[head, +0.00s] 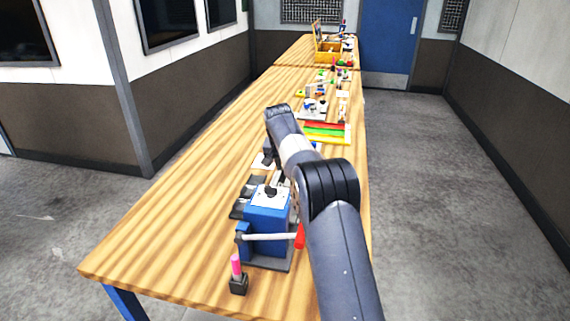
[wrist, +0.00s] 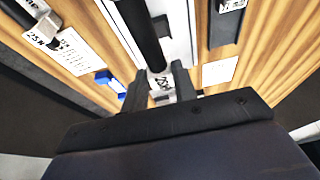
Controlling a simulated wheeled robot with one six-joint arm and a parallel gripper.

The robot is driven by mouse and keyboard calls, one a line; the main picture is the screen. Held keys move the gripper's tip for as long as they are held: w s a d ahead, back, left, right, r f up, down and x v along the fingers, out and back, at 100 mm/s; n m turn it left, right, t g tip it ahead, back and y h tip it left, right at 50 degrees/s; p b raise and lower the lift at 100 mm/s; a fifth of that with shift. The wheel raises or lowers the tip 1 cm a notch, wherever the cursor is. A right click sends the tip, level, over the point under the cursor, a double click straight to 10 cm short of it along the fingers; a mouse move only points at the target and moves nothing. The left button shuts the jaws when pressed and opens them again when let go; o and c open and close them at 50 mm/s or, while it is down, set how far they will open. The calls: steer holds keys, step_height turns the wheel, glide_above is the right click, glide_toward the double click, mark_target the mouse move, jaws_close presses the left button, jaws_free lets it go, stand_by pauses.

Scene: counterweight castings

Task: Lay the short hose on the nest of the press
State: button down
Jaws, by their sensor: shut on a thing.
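The press (head: 266,216) is a blue block on a dark base near the table's front end, with a silver lever and a red knob. A pale plate (head: 270,196) with a dark fitting is on its top; I cannot tell which part is the nest. In the wrist view the fingers of my gripper (wrist: 159,82) are closed around the lower end of a dark round bar, apparently the short hose (wrist: 148,38).
A pink peg (head: 236,266) stands in a black holder at the front. Dark blocks (head: 247,197) lie left of the press. Coloured strips (head: 326,132) and several small parts lie farther back, before a yellow box (head: 327,52). The table's left side is clear.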

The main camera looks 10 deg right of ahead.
steer(key=shift+f+b, duration=1.55)
steer(key=shift+f, duration=1.2)
steer(key=shift+p, duration=0.85)
steer(key=shift+f, duration=0.1)
steer(key=c, duration=1.1)
jaws_free()
steer(key=shift+o, duration=0.2)
step_height(320, 180, up, 7)
steer(key=p, duration=0.6)
steer(key=shift+f, duration=0.1)
